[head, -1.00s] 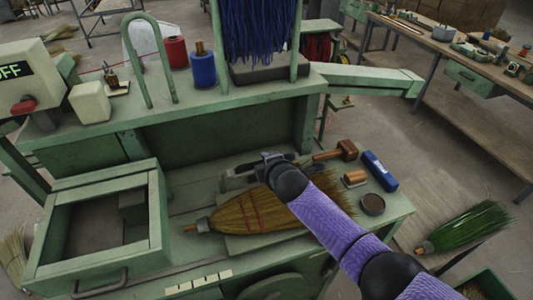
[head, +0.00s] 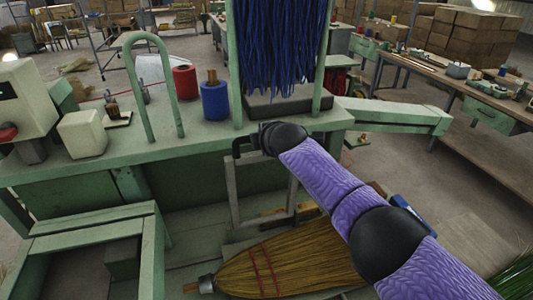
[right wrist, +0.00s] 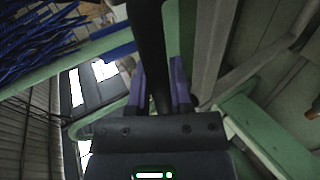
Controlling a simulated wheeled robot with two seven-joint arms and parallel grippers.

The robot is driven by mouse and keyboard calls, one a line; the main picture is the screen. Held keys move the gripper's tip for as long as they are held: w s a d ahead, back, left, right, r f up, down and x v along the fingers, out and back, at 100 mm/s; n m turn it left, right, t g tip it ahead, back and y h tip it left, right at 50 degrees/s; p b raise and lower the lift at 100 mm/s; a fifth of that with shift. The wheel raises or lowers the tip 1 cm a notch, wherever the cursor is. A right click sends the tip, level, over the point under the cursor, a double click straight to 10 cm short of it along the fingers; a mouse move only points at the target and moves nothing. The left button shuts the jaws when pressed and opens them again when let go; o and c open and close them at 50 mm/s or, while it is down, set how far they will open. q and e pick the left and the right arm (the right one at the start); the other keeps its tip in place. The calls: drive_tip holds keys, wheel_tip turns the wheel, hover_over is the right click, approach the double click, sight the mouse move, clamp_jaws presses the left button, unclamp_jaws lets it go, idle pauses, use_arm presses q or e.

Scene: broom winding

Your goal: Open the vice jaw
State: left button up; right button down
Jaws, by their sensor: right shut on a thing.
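The vice jaw (head: 234,191) appears as a grey rectangular metal frame standing roughly upright behind the broom, with a black handle (head: 238,147) at its top left. My right gripper (head: 252,141) is at this handle; its fingers are mostly hidden behind my dark wrist in the head view. In the right wrist view, my right gripper (right wrist: 160,88) is shut on the black handle (right wrist: 150,35), which passes between its purple fingers. A straw broom (head: 290,262) with red stitching lies on the bench below and in front of the frame. My left gripper is not in view.
Blue bristles (head: 285,45) hang in a green frame just behind my right gripper. A blue spool (head: 214,100), a red spool (head: 185,82) and a green hoop (head: 133,80) stand on the shelf to the left. A green drawer (head: 85,242) is at lower left.

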drive_tip(key=shift+w+a, duration=0.1)
drive_tip(key=shift+w, duration=0.05)
drive_tip(key=c, duration=0.5)
unclamp_jaws()
drive_tip(key=shift+c, duration=0.2)
drive_tip(key=shift+s+r+p, duration=0.2)
drive_tip(key=shift+r+p, duration=0.15)
drive_tip(key=shift+p, duration=0.15)
drive_tip(key=p+v, duration=0.2)
drive_tip(key=v, duration=0.7)
drive_tip(key=shift+s+p, duration=0.2)
drive_tip(key=shift+p, duration=0.2)
drive_tip(key=shift+f, duration=0.15)
